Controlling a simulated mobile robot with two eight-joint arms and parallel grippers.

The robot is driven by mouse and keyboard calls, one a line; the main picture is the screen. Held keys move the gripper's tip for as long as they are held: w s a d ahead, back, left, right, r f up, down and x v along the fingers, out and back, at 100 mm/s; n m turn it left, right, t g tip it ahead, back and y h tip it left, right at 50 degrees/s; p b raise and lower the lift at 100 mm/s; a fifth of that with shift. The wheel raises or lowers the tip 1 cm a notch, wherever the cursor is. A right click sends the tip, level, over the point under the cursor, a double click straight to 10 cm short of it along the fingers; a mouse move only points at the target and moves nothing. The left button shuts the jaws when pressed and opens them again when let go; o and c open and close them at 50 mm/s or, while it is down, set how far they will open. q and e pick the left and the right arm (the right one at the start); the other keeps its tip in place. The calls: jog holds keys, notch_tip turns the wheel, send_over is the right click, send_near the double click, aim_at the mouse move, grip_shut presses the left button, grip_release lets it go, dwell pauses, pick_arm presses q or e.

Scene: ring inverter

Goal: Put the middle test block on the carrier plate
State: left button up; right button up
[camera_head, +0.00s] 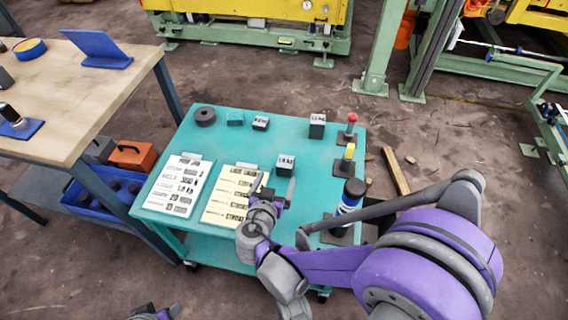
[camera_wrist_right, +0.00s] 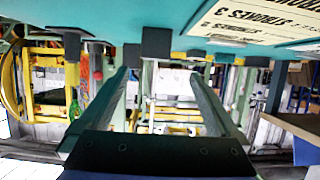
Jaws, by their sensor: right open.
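Three small grey test blocks with labels stand on the teal table (camera_head: 225,150): one (camera_head: 261,123) at the back, a taller one (camera_head: 317,125) to its right, and one (camera_head: 285,163) nearer the middle. I cannot tell the carrier plate for sure. My right gripper (camera_head: 276,188) is open and empty, just in front of the nearest block. In the right wrist view the picture is upside down; that block (camera_wrist_right: 157,43) shows beyond the two fingers, with nothing between them. Part of my left arm shows at the bottom edge; its fingers are unclear.
Printed sheets (camera_head: 176,186) lie at the left. Red (camera_head: 351,123) and yellow (camera_head: 348,153) knobs and a dark cylinder (camera_head: 352,192) line the right. A wooden table (camera_head: 75,100) stands left.

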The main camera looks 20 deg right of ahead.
aim_at(285, 163)
jog(key=b+x, duration=0.1)
jog(key=x, duration=0.5)
jog(key=b+x, duration=0.1)
jog(key=x, duration=0.3)
jog(key=shift+d+r+b, duration=0.2)
jog(key=shift+d+b, duration=0.15)
jog(key=shift+d, duration=0.2)
grip_shut()
